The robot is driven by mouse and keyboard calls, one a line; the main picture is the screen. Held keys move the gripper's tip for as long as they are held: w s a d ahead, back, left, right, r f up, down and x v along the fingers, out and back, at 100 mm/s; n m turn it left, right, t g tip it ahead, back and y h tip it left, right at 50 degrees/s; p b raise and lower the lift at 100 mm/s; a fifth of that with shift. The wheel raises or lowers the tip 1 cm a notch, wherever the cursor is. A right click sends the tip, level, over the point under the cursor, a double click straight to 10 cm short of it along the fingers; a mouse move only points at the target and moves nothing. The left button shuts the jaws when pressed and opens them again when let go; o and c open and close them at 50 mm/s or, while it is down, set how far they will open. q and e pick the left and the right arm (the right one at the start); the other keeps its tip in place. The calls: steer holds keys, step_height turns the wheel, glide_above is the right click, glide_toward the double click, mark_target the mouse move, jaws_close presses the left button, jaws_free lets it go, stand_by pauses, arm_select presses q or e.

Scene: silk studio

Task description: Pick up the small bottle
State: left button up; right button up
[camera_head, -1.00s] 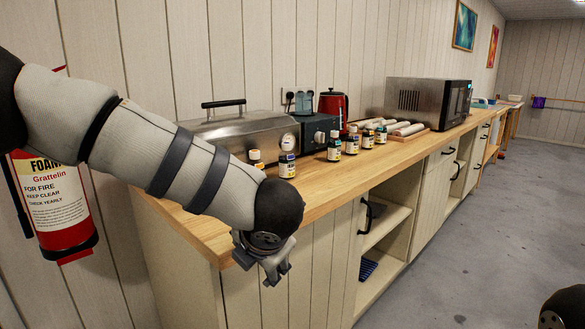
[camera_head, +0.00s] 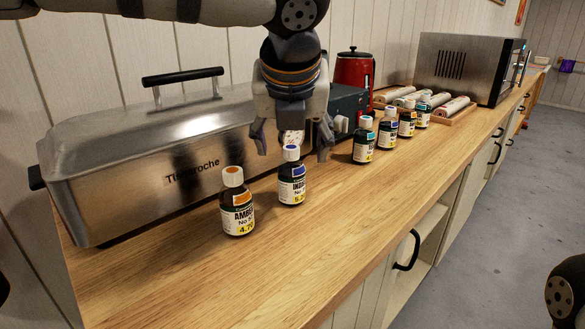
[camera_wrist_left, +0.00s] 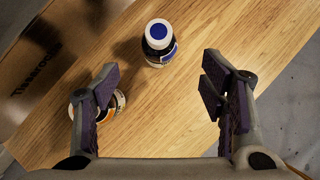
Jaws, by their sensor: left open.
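Several small dark bottles with printed labels stand upright on the wooden counter. One with a blue cap (camera_head: 292,182) is right below my left gripper (camera_head: 291,146), which hangs open and empty, fingers pointing down. In the left wrist view the blue-capped bottle (camera_wrist_left: 160,42) stands ahead of the open fingers (camera_wrist_left: 160,90), apart from them. An orange-capped bottle (camera_head: 237,205) stands left of it; in the wrist view it is mostly hidden behind the left finger. More bottles stand in a row to the right, the nearest with a teal cap (camera_head: 363,142). My right gripper is out of view.
A long steel steamer (camera_head: 150,165) stands close behind the bottles on the counter (camera_head: 330,235). A red kettle (camera_head: 354,72), a tray of rolls (camera_head: 455,115) and a microwave (camera_head: 460,65) stand farther right. The counter's front strip is clear.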

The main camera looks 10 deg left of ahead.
mark_target(291, 180)
arm_select(q)
steer(key=f, duration=0.1)
steer(key=w+f, duration=0.1)
steer(key=f, duration=0.2)
steer(key=shift+w+a+f+b, duration=0.15)
steer(key=shift+w+f+b, duration=0.1)
steer(key=shift+f+b, duration=0.15)
steer(key=x, duration=0.6)
steer(key=shift+w+a+f+b, duration=0.1)
steer(key=shift+w+b, duration=0.15)
steer(key=shift+b, duration=0.15)
steer(key=shift+w, duration=0.15)
steer(key=c, duration=1.3)
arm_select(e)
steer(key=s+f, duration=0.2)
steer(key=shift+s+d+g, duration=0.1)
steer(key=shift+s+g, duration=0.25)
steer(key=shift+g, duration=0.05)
